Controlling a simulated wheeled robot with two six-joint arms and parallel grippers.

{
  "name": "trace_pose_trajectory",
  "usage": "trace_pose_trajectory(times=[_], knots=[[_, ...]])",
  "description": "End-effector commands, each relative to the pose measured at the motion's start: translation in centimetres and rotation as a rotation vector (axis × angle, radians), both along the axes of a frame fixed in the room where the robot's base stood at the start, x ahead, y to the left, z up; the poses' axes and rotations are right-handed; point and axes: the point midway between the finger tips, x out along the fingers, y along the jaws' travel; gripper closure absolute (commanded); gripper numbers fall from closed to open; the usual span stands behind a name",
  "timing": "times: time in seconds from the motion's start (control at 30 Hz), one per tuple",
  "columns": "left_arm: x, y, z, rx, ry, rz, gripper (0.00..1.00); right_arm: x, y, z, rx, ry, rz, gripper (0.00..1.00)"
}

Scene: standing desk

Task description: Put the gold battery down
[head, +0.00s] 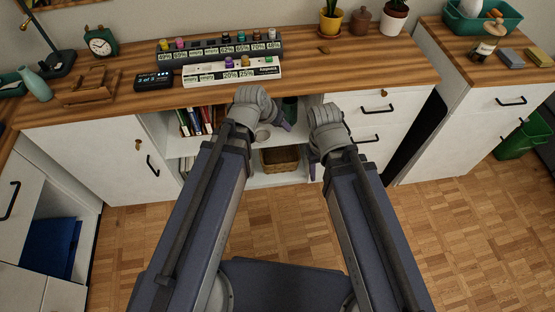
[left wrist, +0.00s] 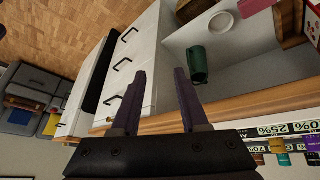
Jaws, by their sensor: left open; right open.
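Several coloured batteries stand in the dark charging rack (head: 205,60) at the back of the desk. The white charger (head: 205,79) in front also holds a few batteries, including a purple one (head: 229,62). My left gripper (head: 285,126) is at the desk's front edge, mostly hidden behind its wrist. In the left wrist view its fingers (left wrist: 160,95) are apart with nothing between them. My right gripper (head: 313,168) is open, low before the white drawers.
A dark display box (head: 154,80), a wooden stand (head: 90,88) and a clock (head: 101,41) stand at the left. Potted plants (head: 330,20) are at the back right. The desk's right part is mostly clear. Open shelves below hold books (head: 195,120) and a basket (head: 283,160).

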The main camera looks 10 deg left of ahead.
Motion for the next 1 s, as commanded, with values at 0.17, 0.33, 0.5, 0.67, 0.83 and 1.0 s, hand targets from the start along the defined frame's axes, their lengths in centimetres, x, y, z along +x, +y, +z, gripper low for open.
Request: trace_pose_trajectory(times=[0.17, 0.33, 0.5, 0.67, 0.83, 1.0], knots=[[-8.7, -2.3, -2.6, 0.207, 0.313, -0.011, 0.56, 0.0, 0.0, 0.0, 0.0, 0.0, 0.0, 0.5], [-12.7, -1.9, -2.8, 0.344, 0.441, 0.035, 0.56, 0.0, 0.0, 0.0, 0.0, 0.0, 0.0, 0.5], [-13.4, -1.6, -2.7, 0.376, 0.468, 0.051, 0.56, 0.0, 0.0, 0.0, 0.0, 0.0, 0.0, 0.5], [-13.4, -1.6, -2.7, 0.373, 0.466, 0.05, 0.56, 0.0, 0.0, 0.0, 0.0, 0.0, 0.0, 0.5], [-13.4, -1.6, -2.7, 0.372, 0.466, 0.049, 0.56, 0.0, 0.0, 0.0, 0.0, 0.0, 0.0, 0.5], [-13.3, -1.6, -2.7, 0.371, 0.465, 0.048, 0.56, 0.0, 0.0, 0.0, 0.0, 0.0, 0.0, 0.5]])
